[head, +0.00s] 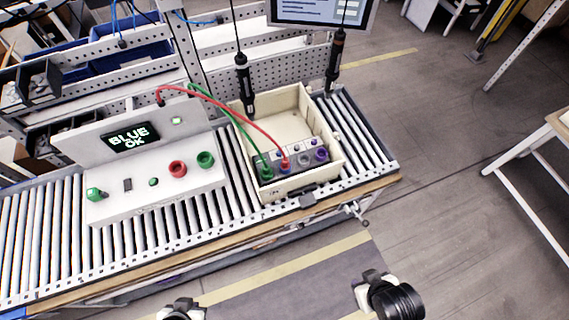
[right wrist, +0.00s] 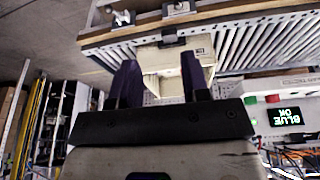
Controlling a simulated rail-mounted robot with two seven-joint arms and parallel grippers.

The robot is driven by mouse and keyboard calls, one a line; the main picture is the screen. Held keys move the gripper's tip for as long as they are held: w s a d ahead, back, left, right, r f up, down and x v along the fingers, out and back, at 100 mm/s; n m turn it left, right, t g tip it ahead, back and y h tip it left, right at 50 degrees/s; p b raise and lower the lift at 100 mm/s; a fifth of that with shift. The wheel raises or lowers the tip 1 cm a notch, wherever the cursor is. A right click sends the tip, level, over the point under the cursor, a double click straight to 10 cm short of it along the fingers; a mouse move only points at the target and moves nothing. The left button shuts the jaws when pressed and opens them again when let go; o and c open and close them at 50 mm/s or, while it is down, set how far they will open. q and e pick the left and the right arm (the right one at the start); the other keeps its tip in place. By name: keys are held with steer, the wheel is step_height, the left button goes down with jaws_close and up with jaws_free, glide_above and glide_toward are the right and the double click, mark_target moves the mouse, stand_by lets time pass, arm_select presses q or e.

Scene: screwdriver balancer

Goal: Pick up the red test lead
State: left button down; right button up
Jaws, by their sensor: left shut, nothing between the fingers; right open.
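The red test lead (head: 236,116) arcs from the back of the white tester panel (head: 75,146) into the cream box (head: 316,132). Its far end meets the blue terminal (head: 285,168) of a grey block in the box. Both grippers are apart from the lead. My left gripper (head: 182,306) is only partly in view at the bottom edge of the head view, and it is shut and empty. My right gripper (head: 371,277) is in front of the conveyor at the lower right. In the right wrist view it (right wrist: 160,78) is open and empty, with the box visible beyond its fingers.
A green lead (head: 226,112) runs beside the red one to the green terminal. The roller conveyor (head: 366,135) carries box and tester. Floor in front is clear.

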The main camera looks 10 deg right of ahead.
steer(key=shift+o, duration=0.2)
stand_by(0.3)
steer(key=o, duration=0.3)
steer(key=shift+d, duration=0.15)
steer(key=shift+o, duration=0.2)
